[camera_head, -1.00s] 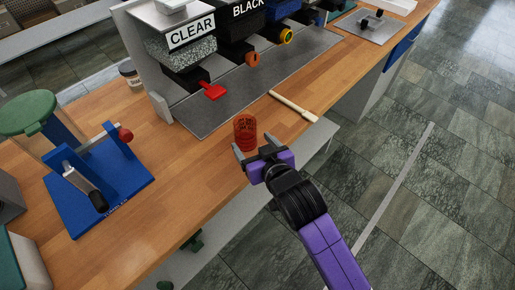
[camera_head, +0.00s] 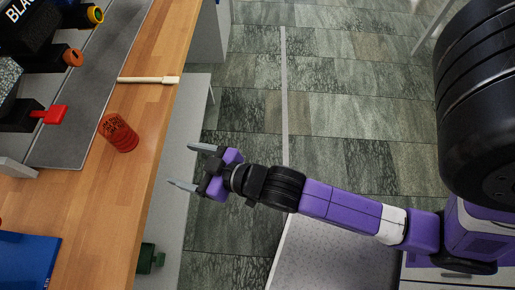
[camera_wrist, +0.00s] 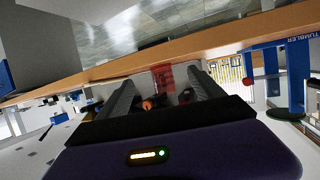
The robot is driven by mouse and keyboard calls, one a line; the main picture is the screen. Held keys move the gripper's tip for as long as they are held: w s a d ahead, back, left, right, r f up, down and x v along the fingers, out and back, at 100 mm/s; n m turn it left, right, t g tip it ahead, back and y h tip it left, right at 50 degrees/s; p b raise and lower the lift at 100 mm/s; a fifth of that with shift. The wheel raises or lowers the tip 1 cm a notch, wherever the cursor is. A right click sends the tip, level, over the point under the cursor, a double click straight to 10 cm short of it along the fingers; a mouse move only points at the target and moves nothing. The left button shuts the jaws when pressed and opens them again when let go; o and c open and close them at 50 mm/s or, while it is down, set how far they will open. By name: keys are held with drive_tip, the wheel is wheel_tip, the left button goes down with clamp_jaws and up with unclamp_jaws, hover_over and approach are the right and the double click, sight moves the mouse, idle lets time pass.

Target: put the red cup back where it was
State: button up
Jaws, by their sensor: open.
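The red cup (camera_head: 119,133) is translucent with dark lettering and stands on the wooden bench (camera_head: 150,120) near its front edge, beside the grey mat. My gripper (camera_head: 179,165) is open and empty, off the bench's front edge and to the right of the cup, with a clear gap between them. In the wrist view the red cup (camera_wrist: 163,77) shows beyond and between the two open fingers (camera_wrist: 160,95).
A pale wooden stick (camera_head: 148,80) lies across the bench beyond the cup. Dispensers with a red lever (camera_head: 50,115) and an orange knob (camera_head: 73,57) stand over the grey mat (camera_head: 80,110). A blue press base (camera_head: 28,258) is at the lower left. Open floor lies right of the bench.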

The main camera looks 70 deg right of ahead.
drive_tip(key=v, duration=2.2)
drive_tip(key=shift+f+t, duration=0.15)
drive_tip(key=shift+t, duration=0.25)
drive_tip(key=shift+d, duration=0.15)
